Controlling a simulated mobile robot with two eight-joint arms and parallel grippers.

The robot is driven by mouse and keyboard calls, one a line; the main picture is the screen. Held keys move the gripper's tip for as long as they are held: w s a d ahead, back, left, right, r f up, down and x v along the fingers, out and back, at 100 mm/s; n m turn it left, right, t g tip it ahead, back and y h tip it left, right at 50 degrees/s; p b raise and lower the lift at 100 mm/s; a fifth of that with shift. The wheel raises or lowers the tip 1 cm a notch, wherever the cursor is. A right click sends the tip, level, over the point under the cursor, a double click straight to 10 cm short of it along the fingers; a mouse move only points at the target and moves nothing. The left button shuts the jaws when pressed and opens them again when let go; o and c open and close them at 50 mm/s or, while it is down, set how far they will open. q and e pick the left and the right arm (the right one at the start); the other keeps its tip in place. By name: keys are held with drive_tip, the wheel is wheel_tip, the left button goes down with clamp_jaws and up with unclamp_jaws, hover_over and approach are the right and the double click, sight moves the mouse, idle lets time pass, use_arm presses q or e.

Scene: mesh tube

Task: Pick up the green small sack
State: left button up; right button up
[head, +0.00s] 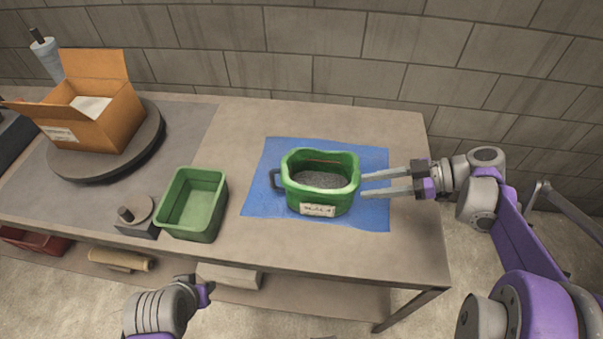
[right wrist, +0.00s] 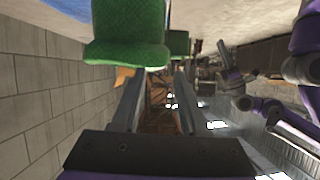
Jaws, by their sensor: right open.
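The green small sack (head: 321,200) stands upright on a blue mat (head: 262,199) on the table. It is open at the top, holds dark grainy stuff, and has a white label in front and a dark handle at its left. My right gripper (head: 364,187) is open, its two fingers pointing left at the sack's right side, very close to it. I cannot tell whether they touch. In the right wrist view the green sack (right wrist: 127,30) shows at the upper left, by the fingertips.
A green bin (head: 188,233) stands on the table (head: 240,253) left of the mat. A cardboard box (head: 104,128) sits on a dark round turntable (head: 148,160) at the far left. A grey wall is behind. The table right of the mat is clear.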

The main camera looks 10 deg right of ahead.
sight(336, 189)
drive_tip(key=shift+n, duration=0.3)
drive_tip(key=x, duration=0.4)
drive_tip(key=r+x, duration=0.1)
drive_tip(key=shift+a+f, duration=0.1)
drive_tip(key=shift+a, duration=0.55)
drive_tip(key=x, duration=0.5)
drive_tip(key=shift+a, duration=0.25)
clamp_jaws()
idle(0.3)
